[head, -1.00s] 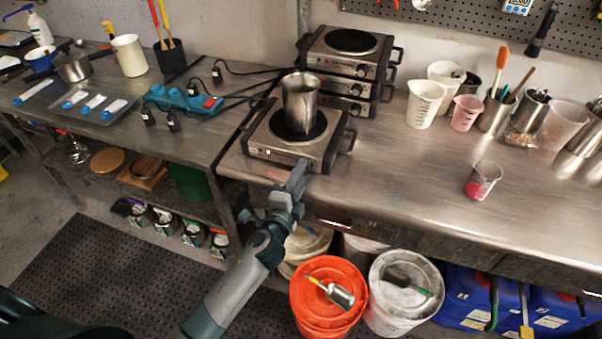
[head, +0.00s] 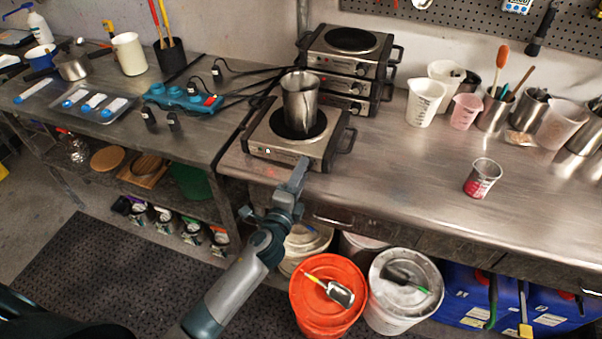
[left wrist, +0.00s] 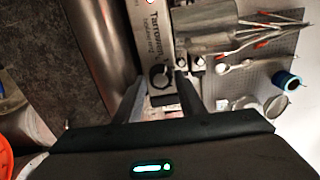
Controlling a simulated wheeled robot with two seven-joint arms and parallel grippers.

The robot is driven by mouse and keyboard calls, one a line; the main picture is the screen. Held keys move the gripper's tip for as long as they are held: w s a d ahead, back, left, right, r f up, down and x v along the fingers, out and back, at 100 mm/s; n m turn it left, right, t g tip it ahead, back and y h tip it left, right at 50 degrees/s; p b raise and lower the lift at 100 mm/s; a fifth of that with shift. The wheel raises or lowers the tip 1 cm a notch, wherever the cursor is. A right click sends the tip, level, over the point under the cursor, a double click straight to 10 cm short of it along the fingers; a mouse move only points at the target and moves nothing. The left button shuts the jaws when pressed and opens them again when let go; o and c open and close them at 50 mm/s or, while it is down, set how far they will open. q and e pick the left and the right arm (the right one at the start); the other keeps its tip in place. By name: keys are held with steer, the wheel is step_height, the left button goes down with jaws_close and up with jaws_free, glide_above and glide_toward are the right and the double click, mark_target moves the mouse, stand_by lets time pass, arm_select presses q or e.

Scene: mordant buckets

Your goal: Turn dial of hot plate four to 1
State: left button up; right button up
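A steel hot plate (head: 285,164) stands alone on the bench with a metal beaker (head: 300,100) on its black round burner. In the left wrist view its front panel (left wrist: 158,35) carries printed lettering, and a dark round dial (left wrist: 159,76) sits near the fingertips. My left gripper (head: 299,168) is at the right part of the front panel. In the left wrist view the fingers of my left gripper (left wrist: 160,92) are apart, one on each side of the dial. Contact with the dial cannot be told, and its setting is unreadable. My right gripper is not in view.
More hot plates (head: 346,65) are stacked behind, with dials on their fronts. An orange bucket (head: 326,305) and a white bucket (head: 400,300) stand below. Cables run from a blue power strip (head: 183,97).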

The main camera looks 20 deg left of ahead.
arm_select(q)
steer(key=s+b, duration=0.4)
steer(key=s, duration=1.3)
steer(key=shift+s+a+b, duration=0.2)
steer(key=shift+a+b, duration=0.1)
steer(key=s+a+f+n+g, duration=0.1)
steer(key=s+f+n+g, duration=0.15)
steer(key=f, duration=1.25)
steer(key=s+a+f+n+g, duration=0.15)
steer(key=f+g, duration=0.25)
steer(key=f, duration=1.2)
steer(key=s+a+f+n+g, duration=0.1)
steer(key=s+f+n+g, duration=0.15)
steer(key=s+f, duration=0.45)
steer(key=s+f+n+g, duration=0.2)
steer(key=s+f+n, duration=0.15)
steer(key=f, duration=0.65)
steer(key=s+a+f+n+g, duration=0.1)
steer(key=s+f, duration=0.3)
steer(key=s, duration=0.5)
steer(key=s+f+n+g, duration=0.3)
steer(key=s+f, duration=0.2)
steer(key=s, duration=0.4)
steer(key=s+a+f+n+g, duration=0.1)
steer(key=s+f, duration=0.3)
steer(key=s, duration=0.5)
steer(key=shift+a+f+n+g+y, duration=0.3)
steer(key=shift+f+n+g, duration=0.15)
steer(key=shift+n, duration=0.25)
